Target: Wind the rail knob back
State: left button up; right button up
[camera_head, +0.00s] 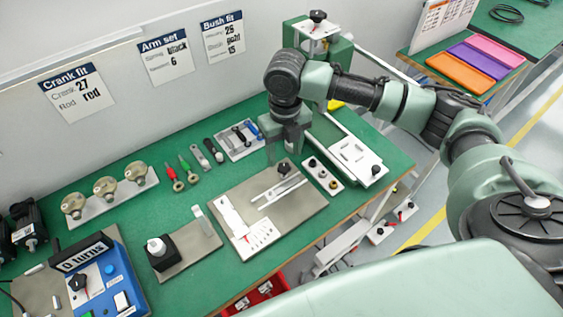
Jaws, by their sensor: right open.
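A black knob (284,168) stands at the far end of a silver rail (280,190) on a grey base plate (300,213) in the middle of the bench; I take it as the rail knob. A white scale plate (247,229) with markings lies at the near left of that base. My right gripper (281,155) points down, just behind and above the knob. It is open with nothing seen between its fingers; I cannot tell whether it touches the knob. My left gripper is not in view.
A blue box (105,285) with a "0 turns" sign (82,254) stands at the lower left. A white plate (352,155) with a black knob lies right of the gripper. A small plate with round parts (322,175) lies between. Hand tools (187,170) lie at the back left.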

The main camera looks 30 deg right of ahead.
aim_at(284, 166)
notch_tip(284, 166, down, 6)
jog(key=shift+r, duration=0.25)
jog(key=shift+f, duration=0.65)
grip_shut()
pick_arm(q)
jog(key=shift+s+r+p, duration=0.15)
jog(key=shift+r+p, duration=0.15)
